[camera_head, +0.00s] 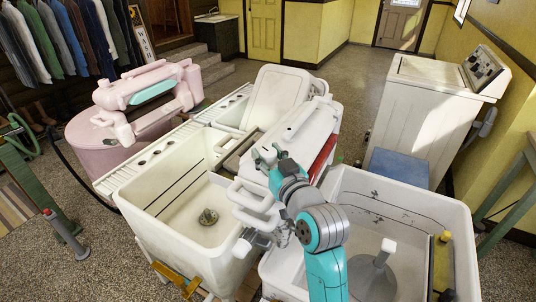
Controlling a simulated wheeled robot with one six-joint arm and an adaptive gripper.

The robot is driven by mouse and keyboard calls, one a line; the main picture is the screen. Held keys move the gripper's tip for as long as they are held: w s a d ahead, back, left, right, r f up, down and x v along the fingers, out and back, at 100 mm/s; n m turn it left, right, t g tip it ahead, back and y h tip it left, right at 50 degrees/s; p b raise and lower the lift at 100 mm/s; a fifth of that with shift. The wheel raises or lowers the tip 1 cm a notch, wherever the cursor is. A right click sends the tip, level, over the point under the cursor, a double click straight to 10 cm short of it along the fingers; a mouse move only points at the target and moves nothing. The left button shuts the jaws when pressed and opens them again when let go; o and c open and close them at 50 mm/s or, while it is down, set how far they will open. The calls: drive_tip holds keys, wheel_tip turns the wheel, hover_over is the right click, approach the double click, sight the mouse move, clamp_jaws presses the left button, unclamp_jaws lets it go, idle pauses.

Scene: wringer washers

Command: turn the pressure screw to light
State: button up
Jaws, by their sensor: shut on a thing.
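A white wringer (311,122) with a red strip on its side stands between two white tubs in the middle of the view. My gripper (264,156) is at the near upper end of this wringer, at the end of my teal and grey arm. It is shut on what seems to be the pressure screw, which the fingers and wrist mostly hide. The screw's setting and any light marking are too small or covered to read.
A white double tub (165,228) is left of my arm, and a square tub (452,222) with an agitator (372,272) is right. A pink washer (95,160) with a pink wringer (150,92) stands at left. A white washer (425,110) stands behind at right. Open floor lies beyond.

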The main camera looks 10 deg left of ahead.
drive_tip(key=shift+n+g+y, duration=2)
drive_tip(key=shift+g+y, duration=0.1)
drive_tip(key=shift+y, duration=0.2)
drive_tip(key=shift+n+g+y, duration=0.3)
drive_tip(key=shift+g, duration=0.1)
drive_tip(key=o, duration=1.2)
drive_tip(key=shift+c, duration=0.2)
drive_tip(key=v, duration=1.2)
